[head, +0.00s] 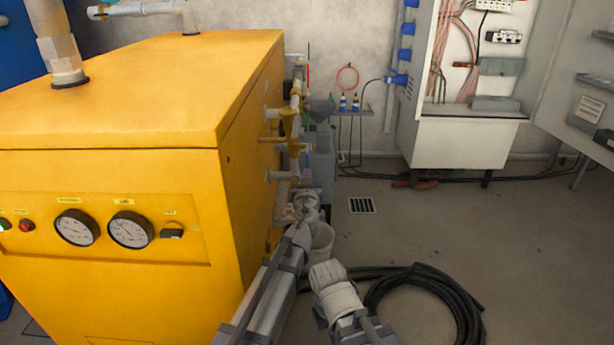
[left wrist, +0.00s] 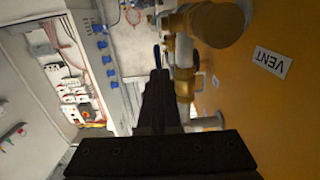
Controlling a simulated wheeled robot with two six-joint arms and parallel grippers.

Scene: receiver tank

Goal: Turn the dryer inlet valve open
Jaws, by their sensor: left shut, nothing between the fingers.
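Brass valves and pipe fittings (head: 288,122) stand along the right side of the yellow machine in the head view. I cannot tell which of them is the dryer inlet valve. In the left wrist view a large brass fitting (left wrist: 183,50) is close, at the right of my left gripper (left wrist: 159,78). The black fingers are shut and empty, and their tips point toward a small blue part (left wrist: 157,56). I cannot tell whether they touch it. In the head view my left arm reaches up beside the machine and its fingertips are hard to make out.
The yellow machine (head: 110,90) fills the left side. An open electrical cabinet (head: 462,142) stands at the back right. A coiled black hose (head: 470,318) lies on the floor. The floor at right is otherwise mostly clear.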

